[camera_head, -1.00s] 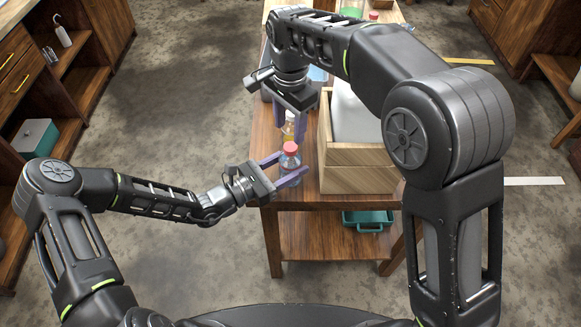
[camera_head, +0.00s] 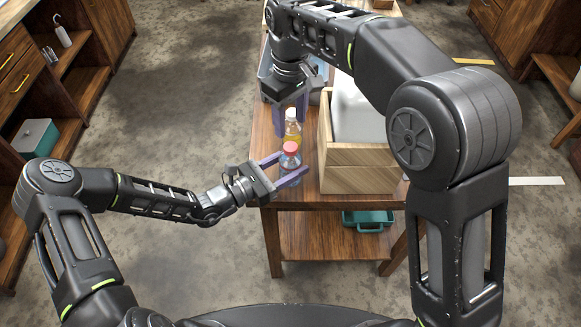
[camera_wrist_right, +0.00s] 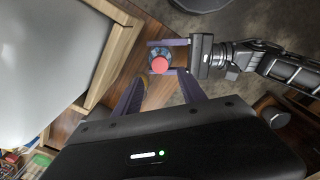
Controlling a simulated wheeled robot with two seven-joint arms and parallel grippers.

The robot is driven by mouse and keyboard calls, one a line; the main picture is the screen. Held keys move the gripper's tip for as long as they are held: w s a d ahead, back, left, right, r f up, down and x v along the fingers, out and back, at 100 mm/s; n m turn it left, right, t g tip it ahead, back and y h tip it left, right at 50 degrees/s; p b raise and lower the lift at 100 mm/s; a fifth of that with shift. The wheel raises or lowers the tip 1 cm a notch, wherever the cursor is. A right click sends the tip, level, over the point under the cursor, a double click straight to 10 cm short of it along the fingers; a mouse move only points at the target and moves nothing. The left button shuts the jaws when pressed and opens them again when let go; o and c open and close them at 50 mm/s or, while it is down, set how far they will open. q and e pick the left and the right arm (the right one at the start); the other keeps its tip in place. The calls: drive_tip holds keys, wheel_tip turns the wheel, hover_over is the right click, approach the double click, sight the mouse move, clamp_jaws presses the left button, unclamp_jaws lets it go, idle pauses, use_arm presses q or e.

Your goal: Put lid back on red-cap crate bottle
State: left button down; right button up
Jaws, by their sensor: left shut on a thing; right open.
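A clear bottle with a red cap (camera_head: 290,150) stands upright at the near left edge of the wooden table; the cap sits on its top. My left gripper (camera_head: 291,172) is shut on this bottle, its purple fingers on either side of the body. In the right wrist view the red cap (camera_wrist_right: 160,66) shows from above between the left gripper's fingers. My right gripper (camera_head: 291,118) is open with its fingers pointing down, behind the red-capped bottle. A bottle with yellow-orange contents (camera_head: 293,128) stands just behind the red-capped one, close to the right gripper.
A wooden crate (camera_head: 358,170) holding a pale grey block stands right of the bottles. A grey-blue bin (camera_head: 265,70) is behind the right gripper. A teal tray (camera_head: 367,219) lies on the table's lower shelf. The floor at left is clear.

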sight(291, 146)
drive_tip(key=shift+f, duration=4)
clamp_jaws()
drive_tip(key=shift+o, duration=0.7)
unclamp_jaws()
